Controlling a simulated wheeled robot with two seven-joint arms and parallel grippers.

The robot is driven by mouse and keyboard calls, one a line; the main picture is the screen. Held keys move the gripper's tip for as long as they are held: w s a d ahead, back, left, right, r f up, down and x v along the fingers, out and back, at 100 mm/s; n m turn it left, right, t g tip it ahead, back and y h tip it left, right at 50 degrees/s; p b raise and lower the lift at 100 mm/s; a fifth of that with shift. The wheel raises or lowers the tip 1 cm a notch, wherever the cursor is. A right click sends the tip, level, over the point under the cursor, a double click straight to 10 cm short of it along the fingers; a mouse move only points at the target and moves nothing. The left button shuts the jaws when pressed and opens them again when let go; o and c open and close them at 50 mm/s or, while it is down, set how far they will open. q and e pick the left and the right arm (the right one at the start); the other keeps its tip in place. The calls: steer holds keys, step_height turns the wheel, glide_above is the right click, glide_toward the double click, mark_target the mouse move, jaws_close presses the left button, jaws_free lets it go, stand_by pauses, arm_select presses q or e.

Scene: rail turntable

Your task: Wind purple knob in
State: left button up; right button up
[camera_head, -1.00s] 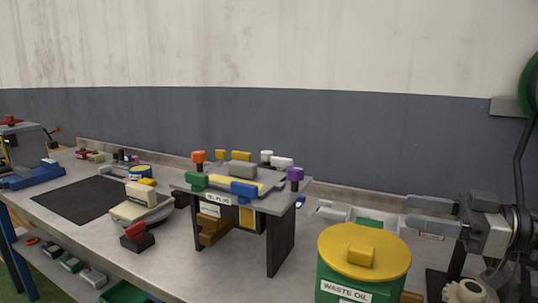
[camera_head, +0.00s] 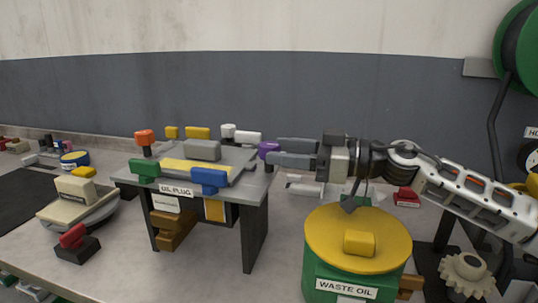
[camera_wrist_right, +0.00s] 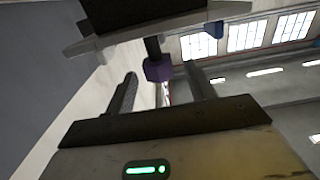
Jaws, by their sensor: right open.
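The purple knob (camera_head: 268,149) sits at the right end of the raised grey stand (camera_head: 258,184) labelled "OIL PLUG". Its right side is partly hidden by my right gripper's fingers. My right gripper (camera_head: 276,152) comes in from the right, with its fingertips at the knob. In the right wrist view the purple knob (camera_wrist_right: 158,69) hangs from a dark stem, in line with the gap between the two spread fingers (camera_wrist_right: 161,80). The fingers look apart from it on both sides; I cannot tell whether either touches. My left gripper is out of view.
An orange knob (camera_head: 144,137), a white knob (camera_head: 228,131), a green block (camera_head: 144,169) and a blue block (camera_head: 209,178) are also on the stand. A yellow-lidded waste oil drum (camera_head: 318,225) stands below my right arm. A gear (camera_head: 466,267) lies at right.

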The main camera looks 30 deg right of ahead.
mark_target(269, 144)
steer(key=shift+x, duration=1.7)
steer(key=c, duration=1)
